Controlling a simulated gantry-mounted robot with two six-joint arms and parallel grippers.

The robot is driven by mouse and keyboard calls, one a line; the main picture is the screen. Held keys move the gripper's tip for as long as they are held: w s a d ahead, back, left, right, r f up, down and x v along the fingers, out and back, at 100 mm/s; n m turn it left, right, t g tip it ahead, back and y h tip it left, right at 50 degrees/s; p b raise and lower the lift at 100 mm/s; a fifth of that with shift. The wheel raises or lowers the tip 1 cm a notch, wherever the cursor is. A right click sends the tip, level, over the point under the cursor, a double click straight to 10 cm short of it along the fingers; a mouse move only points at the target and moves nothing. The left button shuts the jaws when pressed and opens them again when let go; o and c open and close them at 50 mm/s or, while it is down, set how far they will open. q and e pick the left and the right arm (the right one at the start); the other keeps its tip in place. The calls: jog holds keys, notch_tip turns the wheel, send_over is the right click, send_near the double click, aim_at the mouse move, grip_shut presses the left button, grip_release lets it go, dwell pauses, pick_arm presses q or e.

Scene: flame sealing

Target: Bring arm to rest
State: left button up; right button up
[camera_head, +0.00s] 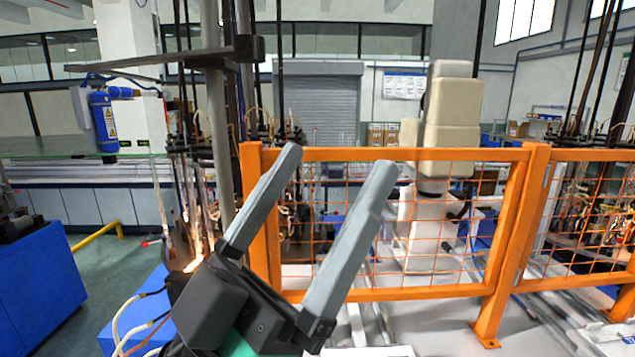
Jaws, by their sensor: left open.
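My left gripper (338,164) is in the lower middle of the head view. Its two long grey fingers point up and to the right, spread apart with nothing between them. It is in front of the orange mesh fence (415,155) in the picture and hides part of it. I cannot tell whether it touches the fence. My right gripper is not in view.
Behind the fence stands a beige and white machine (450,110). Flames (194,245) burn among dark rods left of my gripper. A blue cylinder (104,122) hangs at upper left. Blue boxes (38,285) stand at lower left, with green floor between them.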

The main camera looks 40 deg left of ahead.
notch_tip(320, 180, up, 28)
jog(key=p, duration=2.8)
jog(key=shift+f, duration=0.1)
